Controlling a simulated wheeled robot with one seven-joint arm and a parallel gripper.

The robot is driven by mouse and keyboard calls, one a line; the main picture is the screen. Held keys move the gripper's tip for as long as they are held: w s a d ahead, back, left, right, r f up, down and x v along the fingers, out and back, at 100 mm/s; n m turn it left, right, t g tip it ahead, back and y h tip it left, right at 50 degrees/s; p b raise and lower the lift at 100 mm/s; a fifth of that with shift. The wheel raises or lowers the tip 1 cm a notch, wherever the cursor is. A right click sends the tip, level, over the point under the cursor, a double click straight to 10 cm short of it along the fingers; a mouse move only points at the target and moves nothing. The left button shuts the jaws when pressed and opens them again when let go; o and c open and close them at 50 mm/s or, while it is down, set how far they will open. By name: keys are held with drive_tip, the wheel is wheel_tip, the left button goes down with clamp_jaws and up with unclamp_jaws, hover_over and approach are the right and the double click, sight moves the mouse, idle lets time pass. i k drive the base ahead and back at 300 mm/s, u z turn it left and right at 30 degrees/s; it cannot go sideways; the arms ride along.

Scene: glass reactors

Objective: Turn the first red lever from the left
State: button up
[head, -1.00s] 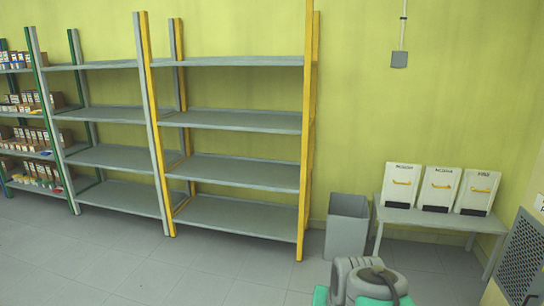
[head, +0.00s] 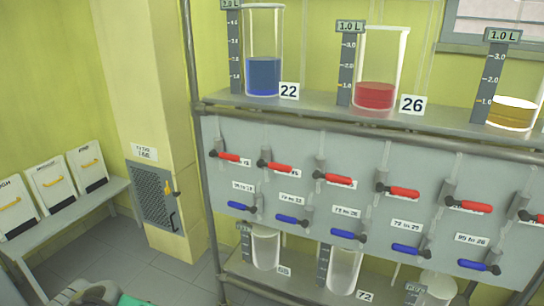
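The first red lever from the left (head: 229,157) is on the grey valve panel (head: 225,185) near the panel's upper left end. Its handle lies nearly level, pointing right from a dark pivot. Several more red levers run to the right of it in the same row, starting with the second red lever (head: 278,168) and third red lever (head: 332,177). A row of blue levers, such as the leftmost blue lever (head: 240,206), sits below. My gripper is not in view; only a part of my arm shows at the bottom left, away from the panel.
Glass cylinders with blue liquid (head: 263,77), red liquid (head: 375,96) and yellow liquid (head: 512,113) stand on the shelf above. Lower vessels (head: 265,248) stand below. A metal frame post (head: 196,130) edges the rack. A bench with white bins (head: 50,185) stands left; some floor is clear.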

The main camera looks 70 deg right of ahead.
sight(213, 153)
drive_tip(key=z, duration=1.8)
drive_tip(key=k, duration=0.55)
drive_tip(key=u, duration=0.85)
drive_tip(key=i, duration=1.35)
drive_tip(key=z, duration=0.3)
